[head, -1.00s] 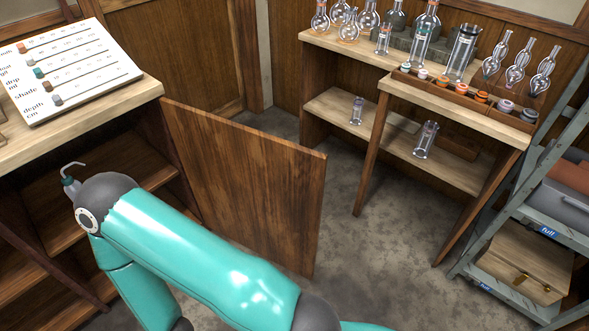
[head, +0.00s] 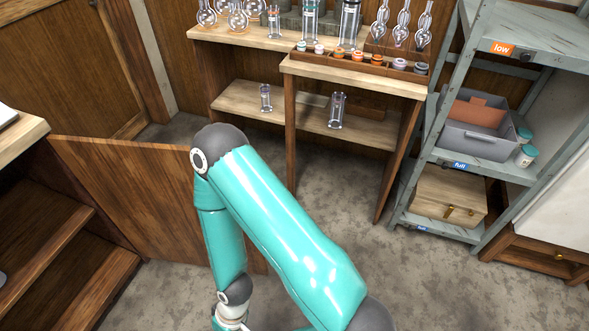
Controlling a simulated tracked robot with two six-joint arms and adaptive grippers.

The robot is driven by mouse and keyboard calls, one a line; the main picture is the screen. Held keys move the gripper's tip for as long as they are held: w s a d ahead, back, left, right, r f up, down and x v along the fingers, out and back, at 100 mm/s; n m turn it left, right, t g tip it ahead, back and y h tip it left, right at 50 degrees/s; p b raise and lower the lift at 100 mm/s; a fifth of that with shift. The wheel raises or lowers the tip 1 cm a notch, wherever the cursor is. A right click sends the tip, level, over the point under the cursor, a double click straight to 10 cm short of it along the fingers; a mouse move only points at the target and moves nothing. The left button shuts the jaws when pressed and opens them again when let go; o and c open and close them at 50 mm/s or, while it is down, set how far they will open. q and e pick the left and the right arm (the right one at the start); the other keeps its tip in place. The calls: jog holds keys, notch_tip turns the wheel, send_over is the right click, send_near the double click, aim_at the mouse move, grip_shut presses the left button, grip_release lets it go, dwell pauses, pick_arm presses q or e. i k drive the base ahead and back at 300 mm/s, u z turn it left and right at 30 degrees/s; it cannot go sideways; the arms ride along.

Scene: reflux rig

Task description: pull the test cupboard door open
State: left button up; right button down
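The cupboard door (head: 120,190), a plain brown wooden panel, stands swung out from the low cupboard at the left in the head view. The cupboard's shelves (head: 40,250) show open beside it. My teal arm crosses in front of the door's right part and hides that part and its free edge. The arm bends down, and its wrist reaches the bottom edge of the picture. Neither gripper shows, so I cannot tell whether anything touches the door. No handle shows on the visible face.
A wooden bench (head: 350,72) with glassware and a rack stands at the back. A grey shelf unit (head: 480,165) with a grey bin (head: 480,140) and a wooden box (head: 447,197) stands at the right. Bare floor (head: 335,200) lies between them and the door.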

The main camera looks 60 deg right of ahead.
aim_at(146, 189)
jog(key=u, duration=0.6)
jog(key=i, duration=0.15)
jog(key=z, duration=2.7)
jog(key=i, duration=0.6)
jog(key=u, duration=1.1)
